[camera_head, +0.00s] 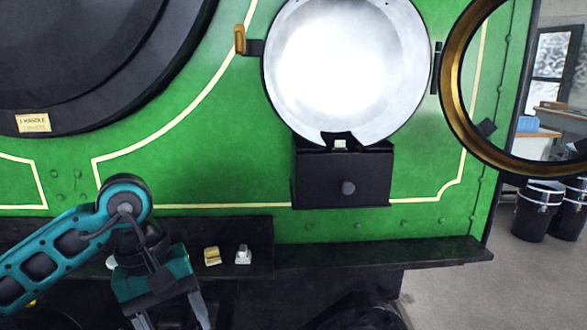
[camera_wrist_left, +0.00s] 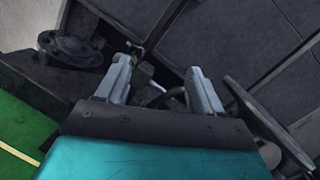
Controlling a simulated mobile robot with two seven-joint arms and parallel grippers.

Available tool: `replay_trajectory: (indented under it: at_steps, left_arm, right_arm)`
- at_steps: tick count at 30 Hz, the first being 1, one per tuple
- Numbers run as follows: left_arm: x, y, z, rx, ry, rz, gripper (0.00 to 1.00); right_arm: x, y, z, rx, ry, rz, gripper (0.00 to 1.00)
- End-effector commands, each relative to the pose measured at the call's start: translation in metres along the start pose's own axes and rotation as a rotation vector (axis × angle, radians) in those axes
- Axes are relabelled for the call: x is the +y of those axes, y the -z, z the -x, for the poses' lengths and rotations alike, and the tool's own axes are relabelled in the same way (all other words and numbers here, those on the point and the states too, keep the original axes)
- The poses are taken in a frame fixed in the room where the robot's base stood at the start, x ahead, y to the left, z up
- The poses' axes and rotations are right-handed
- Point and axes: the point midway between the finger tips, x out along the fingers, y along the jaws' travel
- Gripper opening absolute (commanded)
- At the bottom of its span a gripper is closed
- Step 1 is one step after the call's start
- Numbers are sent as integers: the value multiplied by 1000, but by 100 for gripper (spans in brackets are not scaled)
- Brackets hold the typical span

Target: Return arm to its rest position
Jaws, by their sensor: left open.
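My left arm comes in from the left in the head view. My left gripper (camera_head: 172,318) is low in the picture, in front of the dark ledge, with its fingers pointing down. In the left wrist view the gripper (camera_wrist_left: 160,78) has its two grey fingers apart and nothing between them. Behind the fingers are dark metal parts and grey floor. My right gripper is not in view.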

Motion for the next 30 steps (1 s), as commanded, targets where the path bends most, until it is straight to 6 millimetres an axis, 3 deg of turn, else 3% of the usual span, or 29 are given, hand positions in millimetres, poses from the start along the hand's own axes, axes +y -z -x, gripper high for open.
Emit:
replay_trajectory:
  at_steps: [3,6,10,13,16,18,20,23,24,27,30]
  left_arm:
    - [30,-40,-27,-219,-157,92,67]
    - [57,-76,-38,-447,-289,219,67]
    - [92,-120,-33,-838,-450,475,67]
    - [114,-136,-15,-1195,-537,743,67]
    - [125,-127,2,-1564,-575,1047,67]
    - [126,-108,7,-1827,-571,1274,67]
    - [120,-85,4,-2055,-546,1476,67]
    - [98,-44,-20,-2438,-463,1821,67]
    - [86,-28,-36,2381,379,-1798,67]
    - [43,0,-92,1989,167,-1532,67]
    - [-1,7,-151,1658,27,-1280,67]
  right_arm:
    - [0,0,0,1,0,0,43]
    - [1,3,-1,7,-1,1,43]
    - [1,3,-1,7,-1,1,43]
    - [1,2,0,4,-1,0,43]
    - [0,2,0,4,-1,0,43]
    - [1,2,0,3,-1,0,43]
    - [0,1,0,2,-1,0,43]
    - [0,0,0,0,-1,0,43]
    - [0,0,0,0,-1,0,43]
    - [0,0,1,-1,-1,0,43]
    - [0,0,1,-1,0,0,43]
